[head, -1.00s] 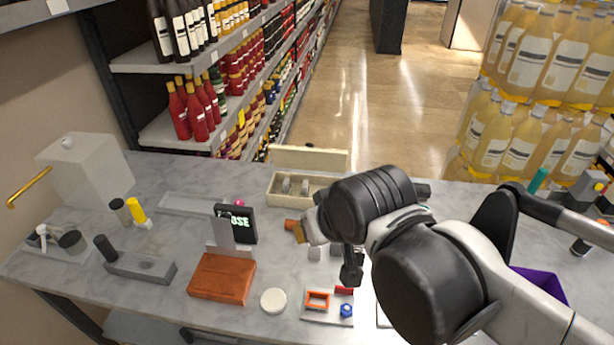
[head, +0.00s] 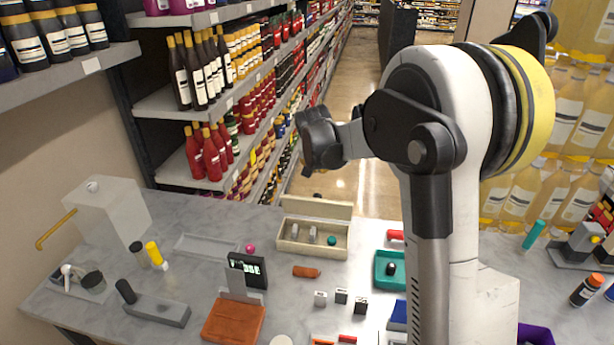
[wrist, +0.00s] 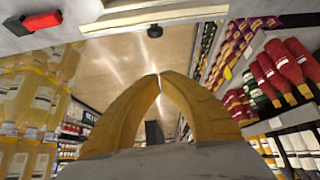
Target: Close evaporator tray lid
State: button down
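The evaporator tray (head: 341,252) is a beige box at the back edge of the counter. It holds small grey pieces and a green ball. Its lid (head: 316,207) stands open, raised along the far side. A dark knob (head: 318,196) shows just above the lid's top edge. In the wrist view the lid's pale edge (wrist: 125,20) crosses the top, with the dark knob (wrist: 154,31) below it. My gripper (wrist: 158,75) has yellow fingers whose tips meet with nothing between them. In the head view it hangs above and beyond the tray, apart from the lid; its fingertips are hard to make out.
A dark display (head: 246,269) stands in front of the tray. A green tray (head: 378,274) lies to the right, and an orange piece (head: 306,271) lies before the box. Bottle shelves (head: 165,105) rise behind left. Open aisle floor lies beyond the counter.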

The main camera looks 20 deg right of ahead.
aim_at(317, 204)
notch_tip(317, 204, down, 10)
jog(key=w+d+b, duration=0.1)
jog(key=w+b, duration=0.1)
jog(key=b, duration=0.1)
jog(key=shift+w+d, duration=0.15)
jog(key=shift+d, duration=0.15)
jog(key=shift+a, duration=0.1)
dwell(0.4)
